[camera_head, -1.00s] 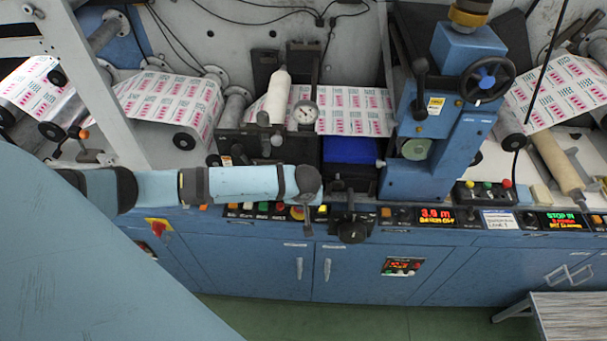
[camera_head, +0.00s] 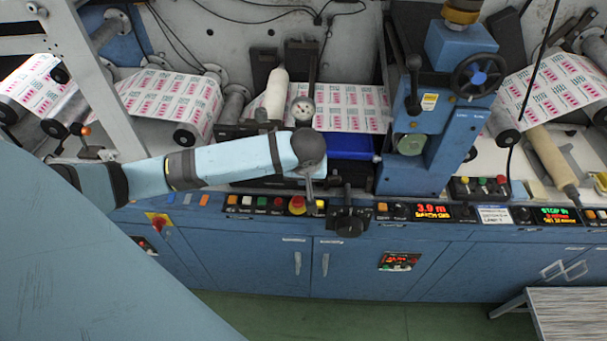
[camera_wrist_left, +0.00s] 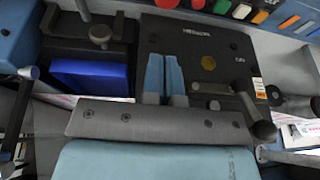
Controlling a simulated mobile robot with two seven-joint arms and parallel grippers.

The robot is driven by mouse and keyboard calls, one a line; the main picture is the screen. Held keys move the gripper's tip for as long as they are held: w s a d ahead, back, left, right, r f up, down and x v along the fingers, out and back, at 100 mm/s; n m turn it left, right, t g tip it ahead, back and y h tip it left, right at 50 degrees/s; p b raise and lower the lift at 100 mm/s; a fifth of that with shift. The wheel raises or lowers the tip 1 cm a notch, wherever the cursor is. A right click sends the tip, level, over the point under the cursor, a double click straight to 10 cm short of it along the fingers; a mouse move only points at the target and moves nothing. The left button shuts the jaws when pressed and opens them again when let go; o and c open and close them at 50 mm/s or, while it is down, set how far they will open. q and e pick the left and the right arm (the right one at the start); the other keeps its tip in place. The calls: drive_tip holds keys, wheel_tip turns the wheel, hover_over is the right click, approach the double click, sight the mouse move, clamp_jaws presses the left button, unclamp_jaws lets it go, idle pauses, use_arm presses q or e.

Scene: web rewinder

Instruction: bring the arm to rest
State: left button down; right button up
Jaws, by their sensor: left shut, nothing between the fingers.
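My left arm (camera_head: 235,162) comes in from the left in the head view and reaches across the front of the rewinder. Its dark wrist end (camera_head: 308,148) is above the row of control buttons. In the left wrist view my left gripper (camera_wrist_left: 163,60) shows as two blue fingers side by side, closed together with nothing between them. Behind the fingers is a dark machine plate (camera_wrist_left: 205,65) with a yellowish round spot. I cannot tell whether the fingers touch it. My right gripper is in neither view.
Green floor (camera_head: 300,318) is clear.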

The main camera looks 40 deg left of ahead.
use_arm(q)
drive_tip(key=shift+s+d, duration=0.1)
drive_tip(key=s+d+f+m+t+h, duration=0.4)
drive_tip(key=s+d+f+m+h, duration=0.25)
drive_tip(key=d+f, duration=0.4)
drive_tip(key=s+f+m+t+y, duration=0.1)
drive_tip(key=s+m+t, duration=0.2)
drive_tip(key=s, duration=0.9)
drive_tip(key=shift+a+f+t, duration=0.15)
drive_tip(key=shift+f+t, duration=0.2)
drive_tip(key=shift+t, duration=0.35)
